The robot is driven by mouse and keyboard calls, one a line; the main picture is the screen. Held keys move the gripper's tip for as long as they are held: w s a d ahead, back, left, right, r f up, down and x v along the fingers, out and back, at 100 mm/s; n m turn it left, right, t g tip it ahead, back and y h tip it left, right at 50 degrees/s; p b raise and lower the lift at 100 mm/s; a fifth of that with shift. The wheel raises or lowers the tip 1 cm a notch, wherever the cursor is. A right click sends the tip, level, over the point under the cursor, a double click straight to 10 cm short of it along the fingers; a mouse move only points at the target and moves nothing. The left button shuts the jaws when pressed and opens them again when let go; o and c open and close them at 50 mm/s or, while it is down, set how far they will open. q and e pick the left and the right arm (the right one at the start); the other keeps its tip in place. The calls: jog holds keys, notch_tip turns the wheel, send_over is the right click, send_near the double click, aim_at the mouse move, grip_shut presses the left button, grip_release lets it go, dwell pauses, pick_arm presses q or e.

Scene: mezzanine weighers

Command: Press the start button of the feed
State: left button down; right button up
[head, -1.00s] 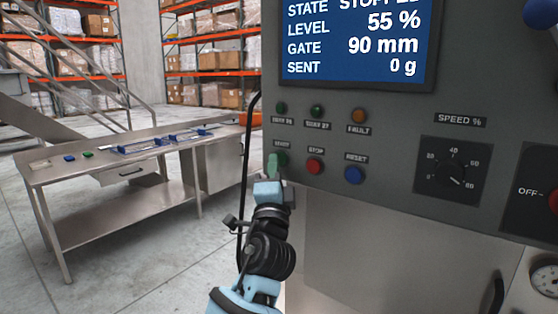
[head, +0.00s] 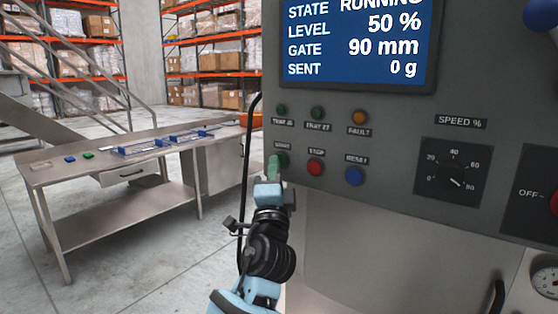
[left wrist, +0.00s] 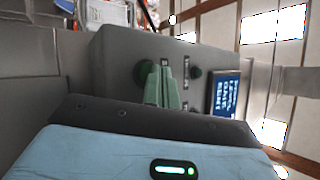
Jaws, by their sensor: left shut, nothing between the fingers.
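The green start button (head: 283,159) is at the left end of the lower button row on the grey control panel (head: 400,208). My left gripper (head: 274,165) is shut and empty, its green fingertips at the start button and partly covering it. In the left wrist view the fingers (left wrist: 163,85) stand together beside the green button (left wrist: 145,73); whether they touch it I cannot tell. The panel screen (head: 355,45) reads RUNNING, level 50 %, gate 90 mm, sent 0 g. My right gripper is not in view.
Right of the start button are a red stop button (head: 316,167) and a blue reset button (head: 355,176). A speed dial (head: 454,172) is further right, with a red switch (head: 554,205) at the edge. A steel table (head: 120,160) stands at the left.

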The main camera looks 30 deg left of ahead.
pick_arm(q)
jog(key=shift+s, duration=0.55)
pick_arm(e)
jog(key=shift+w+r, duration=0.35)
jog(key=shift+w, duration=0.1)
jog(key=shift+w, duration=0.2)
pick_arm(q)
jog(key=shift+s, duration=0.1)
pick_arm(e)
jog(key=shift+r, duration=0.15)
pick_arm(q)
jog(key=shift+s+a+p, duration=0.15)
jog(key=shift+s+p, duration=0.35)
jog(key=shift+s, duration=0.7)
jog(key=shift+s+a+p, duration=0.1)
jog(key=shift+s+p, duration=0.4)
jog(key=shift+s, duration=0.7)
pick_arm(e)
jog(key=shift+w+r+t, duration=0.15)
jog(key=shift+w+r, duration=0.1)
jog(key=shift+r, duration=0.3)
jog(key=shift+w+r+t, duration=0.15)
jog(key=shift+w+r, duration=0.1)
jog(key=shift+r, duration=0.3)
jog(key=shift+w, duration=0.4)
